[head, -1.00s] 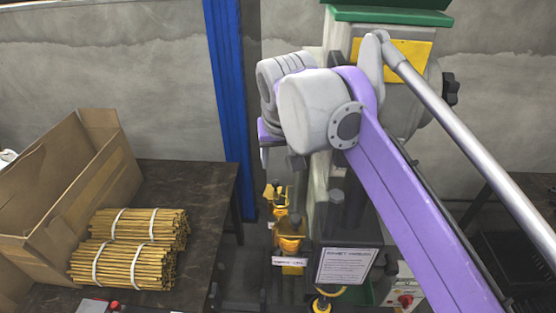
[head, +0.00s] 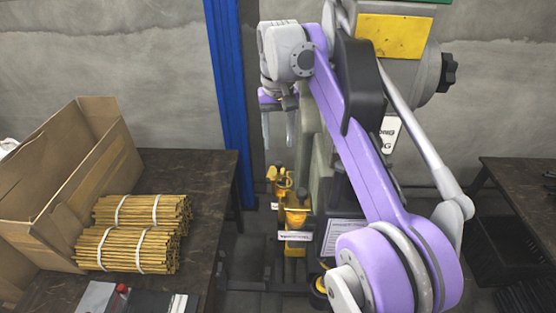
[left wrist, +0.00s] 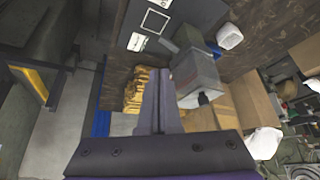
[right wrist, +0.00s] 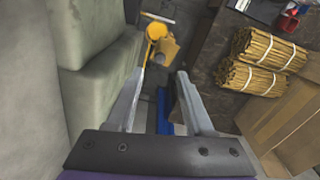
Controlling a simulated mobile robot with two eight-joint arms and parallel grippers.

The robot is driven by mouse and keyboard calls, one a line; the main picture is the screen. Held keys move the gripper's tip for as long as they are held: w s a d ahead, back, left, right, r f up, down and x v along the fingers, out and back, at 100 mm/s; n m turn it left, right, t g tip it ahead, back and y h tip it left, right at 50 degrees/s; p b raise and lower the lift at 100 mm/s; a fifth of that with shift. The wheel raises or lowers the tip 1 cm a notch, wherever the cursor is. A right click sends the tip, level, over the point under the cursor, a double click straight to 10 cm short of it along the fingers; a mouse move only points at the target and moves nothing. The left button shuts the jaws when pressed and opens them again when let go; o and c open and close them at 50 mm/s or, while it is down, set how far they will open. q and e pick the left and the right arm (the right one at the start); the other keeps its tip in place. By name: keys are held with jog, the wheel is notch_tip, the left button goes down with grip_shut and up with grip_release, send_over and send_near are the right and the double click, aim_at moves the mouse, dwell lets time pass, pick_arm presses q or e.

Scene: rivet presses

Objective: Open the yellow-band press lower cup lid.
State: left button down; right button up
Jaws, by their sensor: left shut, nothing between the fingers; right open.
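The press (head: 425,70) with a yellow patch (head: 393,37) stands behind my right arm, which hides much of it. Low on its left side are a yellow cup (head: 297,216) and another yellow cup-like part (head: 283,183) behind it. Yellow parts also show in the right wrist view (right wrist: 157,32), beyond the fingertips. I cannot tell the lids' state clearly. My right gripper (head: 278,145) is open and empty, fingers pointing down, above the yellow parts and apart from them. My left gripper (left wrist: 158,75) is shut and empty, seen only in the left wrist view.
A dark table (head: 205,185) on the left carries a cardboard box (head: 95,150) and tied bundles of sticks (head: 125,250). A blue post (head: 230,100) stands behind, left of my right gripper. The pale press body (right wrist: 95,60) is close left of my right fingers. Another table (head: 525,185) stands right.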

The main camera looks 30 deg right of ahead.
aim_at(279, 163)
notch_tip(279, 163, down, 7)
jog(key=shift+r+b, duration=0.2)
jog(key=shift+b, duration=0.15)
grip_shut()
